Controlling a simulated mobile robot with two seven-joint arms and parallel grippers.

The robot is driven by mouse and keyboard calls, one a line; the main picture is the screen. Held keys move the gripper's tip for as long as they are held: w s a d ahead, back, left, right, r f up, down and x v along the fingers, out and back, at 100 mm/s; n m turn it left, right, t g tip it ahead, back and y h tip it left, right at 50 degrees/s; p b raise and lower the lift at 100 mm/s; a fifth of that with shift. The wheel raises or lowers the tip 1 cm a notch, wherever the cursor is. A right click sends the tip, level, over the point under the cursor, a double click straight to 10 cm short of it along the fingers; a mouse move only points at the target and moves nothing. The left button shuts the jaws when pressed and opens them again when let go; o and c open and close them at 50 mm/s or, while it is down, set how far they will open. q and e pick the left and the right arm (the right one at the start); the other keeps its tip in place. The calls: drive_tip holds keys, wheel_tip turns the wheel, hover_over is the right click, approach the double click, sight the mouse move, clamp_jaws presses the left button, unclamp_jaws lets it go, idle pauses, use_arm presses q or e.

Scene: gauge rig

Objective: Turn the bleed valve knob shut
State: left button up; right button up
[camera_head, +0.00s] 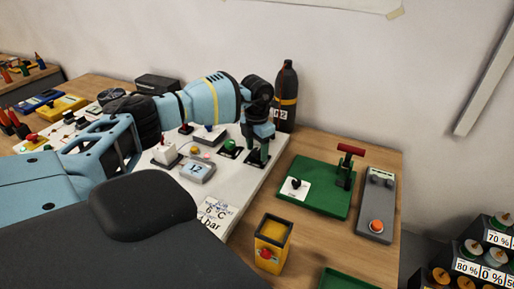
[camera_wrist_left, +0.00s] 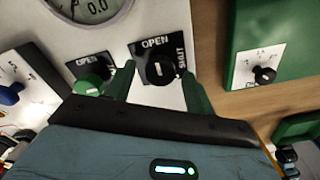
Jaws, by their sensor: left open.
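A black knob (camera_wrist_left: 159,70) sits on a dark plate marked OPEN above and SHUT at its right. Its white mark points roughly toward OPEN. In the left wrist view my left gripper (camera_wrist_left: 158,78) is open, with one green finger on each side of the knob; I cannot tell whether they touch it. In the head view my left gripper (camera_head: 259,152) is over the dark plate at the white panel's right edge, hiding most of the knob. A green knob (camera_wrist_left: 89,86) on a similar plate is just left of the fingers. My right gripper is not in view.
A dial gauge (camera_wrist_left: 95,8) reads 0.0. A dark bottle (camera_head: 287,95) stands behind my gripper. Right of the panel are a green board (camera_head: 325,203) with a red-handled part, a grey box (camera_head: 377,205) and a yellow box (camera_head: 272,245). Bare wood lies between them.

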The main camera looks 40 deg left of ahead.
use_arm(q)
drive_tip(key=shift+f, duration=0.1)
drive_tip(key=c, duration=1)
drive_tip(key=shift+o, duration=0.2)
drive_tip(key=shift+m, duration=0.3)
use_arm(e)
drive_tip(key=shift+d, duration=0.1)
use_arm(q)
drive_tip(key=m, duration=0.8)
drive_tip(key=shift+w+b, duration=0.1)
drive_tip(key=shift+b, duration=0.25)
drive_tip(key=m+b, duration=0.1)
drive_tip(key=m, duration=0.4)
drive_tip(key=shift+m+b, duration=0.4)
drive_tip(key=shift+m, duration=1.8)
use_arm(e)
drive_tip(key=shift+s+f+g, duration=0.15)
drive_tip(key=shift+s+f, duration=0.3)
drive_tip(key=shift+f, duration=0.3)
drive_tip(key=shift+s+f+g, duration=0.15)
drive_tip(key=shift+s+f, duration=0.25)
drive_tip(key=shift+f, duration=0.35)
use_arm(q)
drive_tip(key=shift+w, duration=0.1)
